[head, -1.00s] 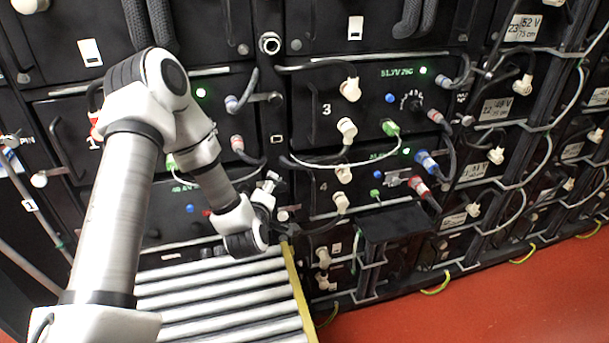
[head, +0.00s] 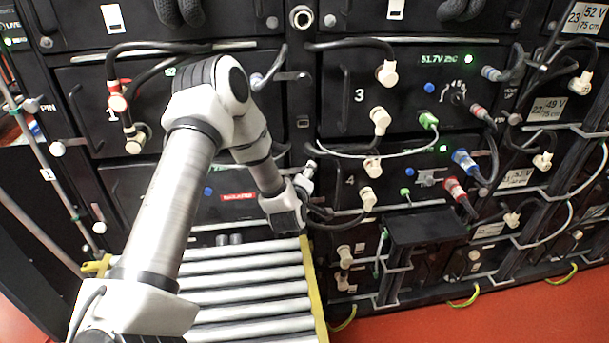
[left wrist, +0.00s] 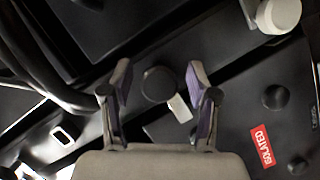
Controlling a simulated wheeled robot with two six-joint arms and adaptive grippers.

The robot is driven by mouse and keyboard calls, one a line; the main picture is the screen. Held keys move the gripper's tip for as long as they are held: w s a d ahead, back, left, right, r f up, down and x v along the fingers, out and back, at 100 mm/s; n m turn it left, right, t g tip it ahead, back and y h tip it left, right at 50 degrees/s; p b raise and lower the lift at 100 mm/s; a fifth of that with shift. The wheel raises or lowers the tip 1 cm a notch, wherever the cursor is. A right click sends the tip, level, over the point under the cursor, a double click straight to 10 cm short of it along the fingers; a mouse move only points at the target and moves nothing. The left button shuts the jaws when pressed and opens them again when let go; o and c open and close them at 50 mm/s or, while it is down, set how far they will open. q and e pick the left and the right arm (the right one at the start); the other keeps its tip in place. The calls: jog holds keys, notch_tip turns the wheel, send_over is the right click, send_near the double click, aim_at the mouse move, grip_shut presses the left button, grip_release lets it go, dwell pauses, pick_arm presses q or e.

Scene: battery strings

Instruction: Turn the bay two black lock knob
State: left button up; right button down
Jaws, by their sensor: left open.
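In the left wrist view a round black knob (left wrist: 159,84) shows between the fingertips of my left gripper (left wrist: 160,80). A small pale tab (left wrist: 180,108) sits beside the knob. The fingers are apart, one on each side, with visible gaps to the knob; I cannot tell how deep they reach around it. In the head view my left gripper (head: 304,178) is at the right edge of the lower left bay. The knob is hidden there by the gripper and wrist. My right gripper is not in view.
A red ISOLATED label (left wrist: 262,146) is near the knob, also visible in the head view (head: 238,197). Black cables (left wrist: 45,65) run close to the left finger. A roller table (head: 245,285) with a yellow edge stands below. Bay four's cables and plugs (head: 368,200) are to the right.

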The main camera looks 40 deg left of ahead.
pick_arm(q)
jog(key=shift+s+r, duration=0.1)
grip_shut()
dwell(0.3)
jog(key=shift+r+m+g+p, duration=0.2)
jog(key=shift+m+g+p, duration=0.1)
jog(key=shift+m+p, duration=0.3)
jog(key=m+g+p, duration=0.1)
jog(key=m+p, duration=0.1)
jog(key=shift+r+y+p, duration=0.1)
jog(key=shift+y+p, duration=0.2)
jog(key=shift+p, duration=0.05)
jog(key=m+g+y+p, duration=0.1)
jog(key=m+g+p, duration=0.1)
jog(key=m+p, duration=0.1)
jog(key=shift+d+m+p, duration=0.1)
jog(key=shift+m+p, duration=0.3)
jog(key=shift+m+g+y+p, duration=0.75)
jog(key=shift+m+g, duration=0.25)
jog(key=shift+m, duration=0.2)
jog(key=m, duration=0.1)
jog(key=m+g+y, duration=0.1)
jog(key=m, duration=0.1)
jog(key=shift+f+y, duration=0.25)
jog(key=shift+g+p, duration=0.3)
